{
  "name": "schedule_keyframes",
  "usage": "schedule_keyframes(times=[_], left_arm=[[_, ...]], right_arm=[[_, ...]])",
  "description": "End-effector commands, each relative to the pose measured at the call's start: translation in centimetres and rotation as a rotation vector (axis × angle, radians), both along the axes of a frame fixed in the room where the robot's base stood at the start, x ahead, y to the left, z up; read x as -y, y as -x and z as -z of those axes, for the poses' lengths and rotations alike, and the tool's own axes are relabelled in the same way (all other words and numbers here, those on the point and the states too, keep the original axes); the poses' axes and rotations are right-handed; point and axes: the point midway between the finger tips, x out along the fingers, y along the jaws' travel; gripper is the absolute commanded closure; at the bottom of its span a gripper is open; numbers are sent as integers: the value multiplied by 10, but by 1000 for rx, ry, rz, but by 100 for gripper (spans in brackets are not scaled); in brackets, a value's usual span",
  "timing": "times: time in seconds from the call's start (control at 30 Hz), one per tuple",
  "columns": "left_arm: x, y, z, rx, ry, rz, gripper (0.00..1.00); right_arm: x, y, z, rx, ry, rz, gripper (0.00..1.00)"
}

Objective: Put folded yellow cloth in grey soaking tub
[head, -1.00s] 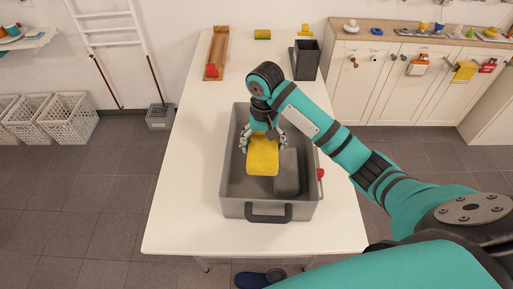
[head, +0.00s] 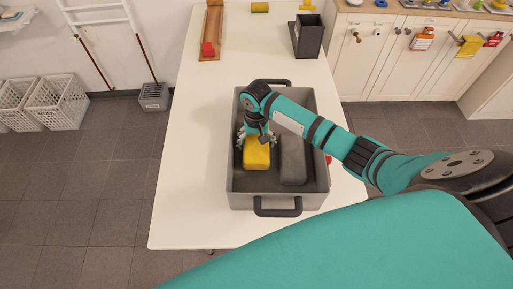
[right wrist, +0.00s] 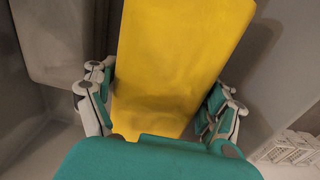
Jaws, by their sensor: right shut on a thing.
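The folded yellow cloth (head: 257,155) is a thick yellow block inside the grey soaking tub (head: 279,199), left of its middle. My right gripper (head: 256,140) reaches down into the tub and is shut on the cloth's far end. In the right wrist view the cloth (right wrist: 180,60) lies between the two fingers (right wrist: 165,110), which touch or nearly touch its sides. I cannot tell whether the cloth rests on the tub floor. My left gripper is not in view.
A dark grey block (head: 293,160) lies in the tub, right of the cloth. The tub stands on a white table (head: 190,180). A dark square holder (head: 308,36) and a wooden tray (head: 212,30) with a red item stand at the back. The table's left side is clear.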

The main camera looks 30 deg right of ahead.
Motion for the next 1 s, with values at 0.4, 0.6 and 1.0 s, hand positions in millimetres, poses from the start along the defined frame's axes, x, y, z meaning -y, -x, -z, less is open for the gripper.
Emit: schedule_keyframes(times=[0.4, 0.6, 1.0], left_arm=[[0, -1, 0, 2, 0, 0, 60], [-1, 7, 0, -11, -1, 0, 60], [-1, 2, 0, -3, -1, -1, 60]], right_arm=[[0, 0, 43, 1, 0, -1, 54], [0, 0, 43, 2, 0, -1, 54], [0, 0, 45, 1, 0, -1, 0]])
